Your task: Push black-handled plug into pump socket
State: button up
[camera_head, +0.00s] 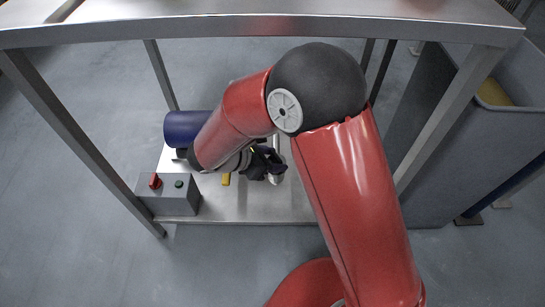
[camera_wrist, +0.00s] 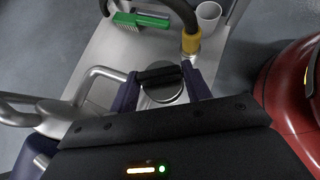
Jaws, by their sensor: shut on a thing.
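The black-handled plug (camera_wrist: 159,75) shows in the wrist view, its black bar crosswise between my fingers above a round metal body. My gripper (camera_wrist: 160,79) is shut on this handle, one dark finger at each end. In the head view my gripper (camera_head: 266,163) is low over the lower shelf, right of the blue pump motor (camera_head: 185,128). Grey metal pump piping (camera_wrist: 103,75) lies left of the plug in the wrist view. The pump socket is not clearly visible; I cannot tell whether the plug touches it.
A hose end with a yellow collar (camera_wrist: 190,43) stands just beyond the plug. A green brush (camera_wrist: 142,20) and a white cup (camera_wrist: 208,13) lie farther off. A grey control box (camera_head: 169,194) sits at the shelf's left corner. The tabletop (camera_head: 250,30) overhangs the shelf; a grey bin (camera_head: 470,130) stands right.

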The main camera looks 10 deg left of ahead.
jog(key=shift+f+b, duration=0.45)
jog(key=shift+f, duration=0.25)
jog(key=o, duration=1.3)
jog(key=shift+o, duration=0.2)
jog(key=p+v, duration=0.1)
jog(key=v, duration=0.7)
jog(key=shift+p, duration=0.35)
jog(key=shift+f, duration=0.1)
